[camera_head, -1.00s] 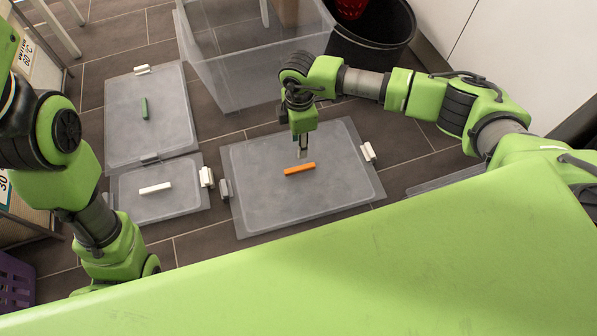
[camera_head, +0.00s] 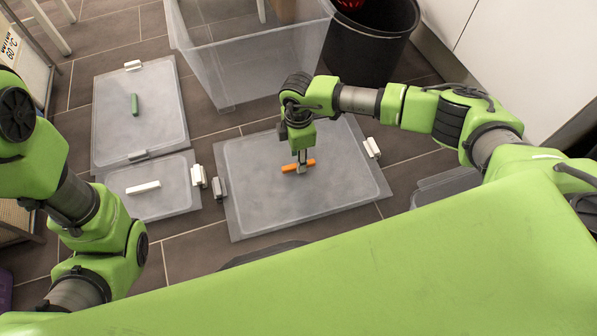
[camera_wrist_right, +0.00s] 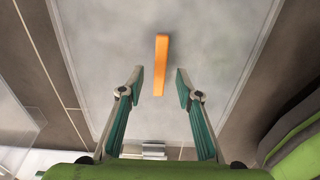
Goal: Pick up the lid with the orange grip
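The lid (camera_head: 265,205) with the orange grip lies flat on the floor in the middle of the head view; it is grey and see-through. Its orange grip (camera_head: 309,164) is a short bar near the lid's middle. My right gripper (camera_head: 302,168) is right at this bar and hides part of it. In the right wrist view, the orange grip (camera_wrist_right: 161,50) points lengthwise between the two parted fingers (camera_wrist_right: 160,82) of the right gripper, with a gap on each side. I cannot tell the fingertips' exact height. My left gripper is out of view; only its arm shows.
A lid with a green grip (camera_head: 134,104) and a smaller lid with a white grip (camera_head: 143,187) lie to the left. A clear bin (camera_head: 250,60) and a black bucket (camera_head: 375,45) stand behind. A white clip (camera_head: 373,147) sits at the orange-grip lid's right edge.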

